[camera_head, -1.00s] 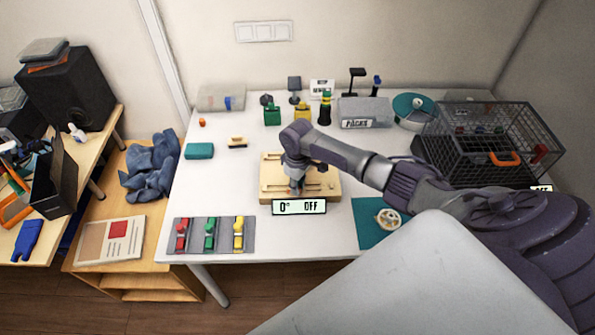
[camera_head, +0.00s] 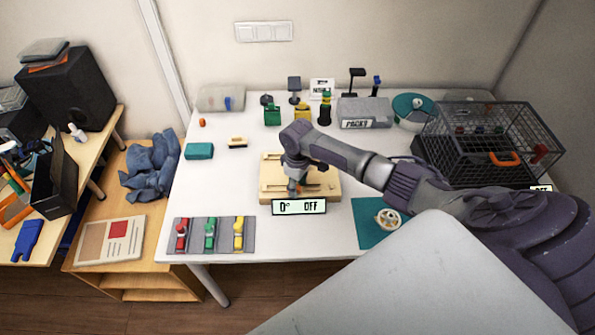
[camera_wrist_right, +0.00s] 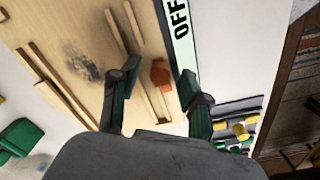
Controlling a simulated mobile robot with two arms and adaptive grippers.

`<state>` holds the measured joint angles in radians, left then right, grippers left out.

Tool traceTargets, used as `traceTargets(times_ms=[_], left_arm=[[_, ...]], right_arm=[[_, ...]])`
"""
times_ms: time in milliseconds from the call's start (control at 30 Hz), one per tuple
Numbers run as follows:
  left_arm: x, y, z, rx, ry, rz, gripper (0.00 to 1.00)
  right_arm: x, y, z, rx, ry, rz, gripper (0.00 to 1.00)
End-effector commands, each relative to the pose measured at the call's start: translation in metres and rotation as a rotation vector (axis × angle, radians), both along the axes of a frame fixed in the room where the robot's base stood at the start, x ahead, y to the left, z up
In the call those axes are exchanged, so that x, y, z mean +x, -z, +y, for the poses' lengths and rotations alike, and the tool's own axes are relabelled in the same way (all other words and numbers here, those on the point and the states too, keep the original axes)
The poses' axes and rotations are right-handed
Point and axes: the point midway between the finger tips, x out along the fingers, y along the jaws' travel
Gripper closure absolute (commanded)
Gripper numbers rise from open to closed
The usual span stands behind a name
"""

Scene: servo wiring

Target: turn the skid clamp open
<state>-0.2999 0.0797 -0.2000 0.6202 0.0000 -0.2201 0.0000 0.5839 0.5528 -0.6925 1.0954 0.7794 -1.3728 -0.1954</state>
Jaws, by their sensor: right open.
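The wooden skid board (camera_head: 272,185) lies on the white table, with slotted rails and a display (camera_head: 299,207) reading "0° OFF" at its front edge. A small orange-brown faceted piece, apparently the skid clamp (camera_wrist_right: 160,75), sits by a rail in the right wrist view. My right gripper (camera_wrist_right: 158,80) is open over the board, with one finger on each side of this piece and visible gaps. I cannot tell how far above it the fingertips are. In the head view my right wrist hides much of the clamp. My left gripper is not in view.
A grey mat (camera_head: 210,249) with red, green and yellow connectors lies front left. A teal mat (camera_head: 366,232) with a round part lies to the right. A wire cage (camera_head: 490,135) stands at the back right. Small blocks stand behind the board.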

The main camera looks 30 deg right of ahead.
Motion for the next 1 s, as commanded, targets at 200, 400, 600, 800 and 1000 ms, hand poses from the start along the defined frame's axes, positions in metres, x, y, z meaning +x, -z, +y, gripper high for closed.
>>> traceTargets(times_ms=[200,400,600,800,1000], left_arm=[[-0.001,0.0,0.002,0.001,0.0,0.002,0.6],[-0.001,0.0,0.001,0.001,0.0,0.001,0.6],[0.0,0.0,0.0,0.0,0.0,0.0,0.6],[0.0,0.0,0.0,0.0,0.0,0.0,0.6],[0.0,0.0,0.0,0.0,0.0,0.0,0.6]], right_arm=[[0.001,-0.012,-0.001,0.0,0.001,-0.002,0.54],[0.001,-0.052,0.0,0.001,-0.001,-0.004,0.54],[0.001,-0.092,0.0,-0.001,-0.001,-0.004,0.54],[0.001,-0.116,0.0,0.0,0.0,-0.002,0.54],[0.0,-0.12,0.0,0.0,0.001,0.0,0.54]])
